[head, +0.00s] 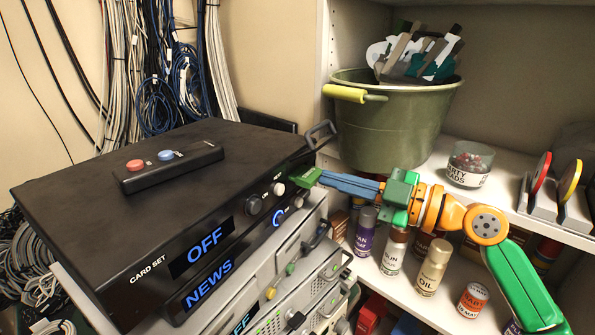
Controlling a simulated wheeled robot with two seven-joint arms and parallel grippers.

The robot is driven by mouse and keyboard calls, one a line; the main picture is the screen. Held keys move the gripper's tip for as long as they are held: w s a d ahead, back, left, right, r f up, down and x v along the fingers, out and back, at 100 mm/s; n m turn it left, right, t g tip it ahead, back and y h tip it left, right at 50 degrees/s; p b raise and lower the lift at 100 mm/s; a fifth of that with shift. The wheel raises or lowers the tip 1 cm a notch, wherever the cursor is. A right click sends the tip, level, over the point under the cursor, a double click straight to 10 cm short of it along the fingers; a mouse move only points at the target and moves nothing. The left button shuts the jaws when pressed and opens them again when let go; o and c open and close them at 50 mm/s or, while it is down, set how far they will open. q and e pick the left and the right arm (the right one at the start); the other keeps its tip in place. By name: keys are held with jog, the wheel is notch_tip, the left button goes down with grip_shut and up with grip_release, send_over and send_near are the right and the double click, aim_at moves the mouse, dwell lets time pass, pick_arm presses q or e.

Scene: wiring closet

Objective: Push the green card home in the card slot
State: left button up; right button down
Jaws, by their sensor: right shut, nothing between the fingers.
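The card set (120,215) is a black box at the left, with blue displays reading OFF and NEWS on its front. The green card (305,177) sticks out of the right part of that front. The card slot itself is hidden behind the card and cannot be made out. My right gripper (326,180) comes in from the right, with its blue fingers shut and empty. Its fingertips are at the outer end of the green card; I cannot tell whether they touch it. My left gripper is not in view.
A remote (168,165) with a red and a blue button lies on the card set. Grey units (300,285) stand beneath. A green bucket (390,125) and a glass of beads (470,165) stand on the white shelf, with several cans (432,265) below my right arm. Cables hang behind.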

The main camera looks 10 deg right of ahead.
jog(key=shift+w+a, duration=0.35)
jog(key=shift+a, duration=0.05)
jog(key=b+v, duration=0.4)
jog(key=v, duration=0.2)
jog(key=shift+b, duration=0.3)
